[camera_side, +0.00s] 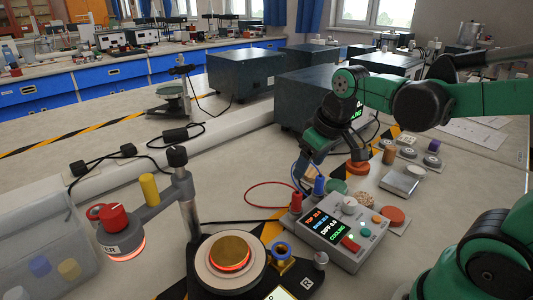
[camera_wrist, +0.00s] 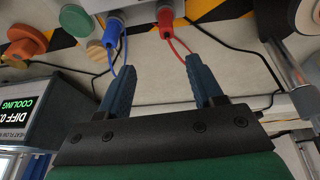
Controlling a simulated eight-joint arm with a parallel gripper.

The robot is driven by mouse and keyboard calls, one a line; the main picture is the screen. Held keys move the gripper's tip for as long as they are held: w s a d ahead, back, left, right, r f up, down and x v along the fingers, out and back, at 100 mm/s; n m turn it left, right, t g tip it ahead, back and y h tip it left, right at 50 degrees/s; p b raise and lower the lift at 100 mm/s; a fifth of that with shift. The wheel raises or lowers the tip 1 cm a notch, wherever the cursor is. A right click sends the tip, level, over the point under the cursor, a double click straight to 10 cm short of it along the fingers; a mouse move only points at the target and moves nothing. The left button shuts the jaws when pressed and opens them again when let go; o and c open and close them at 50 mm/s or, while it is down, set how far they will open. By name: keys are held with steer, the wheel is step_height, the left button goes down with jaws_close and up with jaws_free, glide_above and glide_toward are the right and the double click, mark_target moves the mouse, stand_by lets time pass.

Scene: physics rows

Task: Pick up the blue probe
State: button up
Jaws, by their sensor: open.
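The blue probe (camera_side: 319,186) stands upright at the back edge of a grey control box (camera_side: 372,238), with a thin blue wire. The red probe (camera_side: 296,201) stands to its left, with a red wire. In the wrist view the blue probe (camera_wrist: 113,27) and the red probe (camera_wrist: 166,20) lie beyond the fingertips. My gripper (camera_side: 304,172) is close above and behind the probes in the side view. In the wrist view my gripper (camera_wrist: 158,70) is open, with nothing visible between its fingers. The blue probe is ahead of the left finger, apart from it.
A stand with a round heated plate (camera_side: 231,262) is left of the box. Dark instrument cases (camera_side: 305,98) stand behind. Orange and green discs (camera_wrist: 26,38) and a small scale (camera_side: 402,180) are nearby. Black cables cross the bench.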

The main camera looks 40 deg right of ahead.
mark_target(320, 176)
steer(key=d+f+g, duration=0.1)
steer(key=d, duration=0.1)
steer(key=w+d+f+g, duration=0.1)
steer(key=d, duration=0.1)
steer(key=w+d+f+g, duration=0.1)
steer(key=d, duration=0.2)
steer(key=shift+g+y, duration=0.3)
steer(key=shift+g, duration=0.1)
steer(key=shift+d+f, duration=0.15)
steer(key=shift+d, duration=0.05)
steer(key=shift+f, duration=2.65)
jaws_close()
